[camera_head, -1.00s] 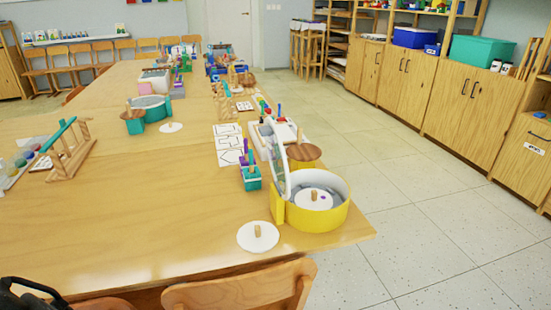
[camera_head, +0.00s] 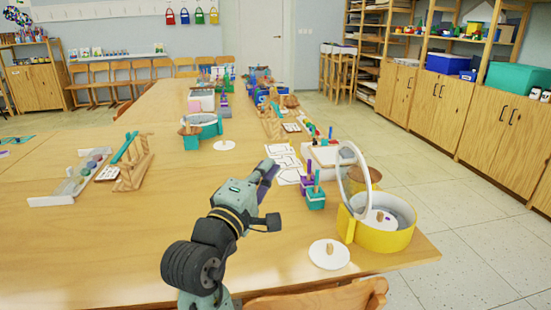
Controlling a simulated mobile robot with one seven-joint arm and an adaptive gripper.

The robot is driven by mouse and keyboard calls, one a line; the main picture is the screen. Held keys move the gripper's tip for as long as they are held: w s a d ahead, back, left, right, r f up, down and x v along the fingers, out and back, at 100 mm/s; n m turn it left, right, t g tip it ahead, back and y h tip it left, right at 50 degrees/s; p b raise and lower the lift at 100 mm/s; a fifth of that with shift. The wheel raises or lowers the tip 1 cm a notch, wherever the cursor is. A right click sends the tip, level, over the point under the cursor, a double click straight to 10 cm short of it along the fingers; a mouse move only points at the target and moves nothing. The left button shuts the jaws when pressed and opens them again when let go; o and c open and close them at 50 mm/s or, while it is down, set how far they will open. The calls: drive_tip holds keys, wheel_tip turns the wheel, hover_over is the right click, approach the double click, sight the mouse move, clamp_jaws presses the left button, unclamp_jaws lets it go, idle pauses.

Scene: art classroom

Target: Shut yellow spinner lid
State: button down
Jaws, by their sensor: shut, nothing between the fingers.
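The yellow spinner (camera_head: 384,236) is a round yellow tub near the right front corner of the table. Its lid (camera_head: 340,190), a pale ring-shaped disc, stands up nearly vertical at the tub's left rim, so the spinner is open. A white disc with a wooden peg (camera_head: 379,219) shows inside. My gripper (camera_head: 267,169) is shut and empty over the table, to the left of the spinner and apart from the lid. Its fingertips are small and partly unclear in this view.
A white disc with a wooden knob (camera_head: 329,254) lies left-front of the spinner. A teal block with pegs (camera_head: 315,198) and a wooden round piece (camera_head: 366,175) stand close behind. A chair back (camera_head: 325,298) rises at the front edge. Patterned white sheets (camera_head: 284,160) lie beyond my gripper.

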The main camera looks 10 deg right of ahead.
drive_tip(key=w+d+g+h+p, duration=0.1)
drive_tip(key=w+d, duration=0.2)
drive_tip(key=d, duration=0.4)
drive_tip(key=w+d+f+g+h+p, duration=0.1)
drive_tip(key=w+d+g+p, duration=0.1)
drive_tip(key=d, duration=0.5)
drive_tip(key=shift+w+d+f, duration=0.3)
drive_tip(key=shift+w+d, duration=0.05)
drive_tip(key=shift+w, duration=0.2)
drive_tip(key=shift+w+r+p, duration=0.1)
drive_tip(key=shift+p, duration=0.25)
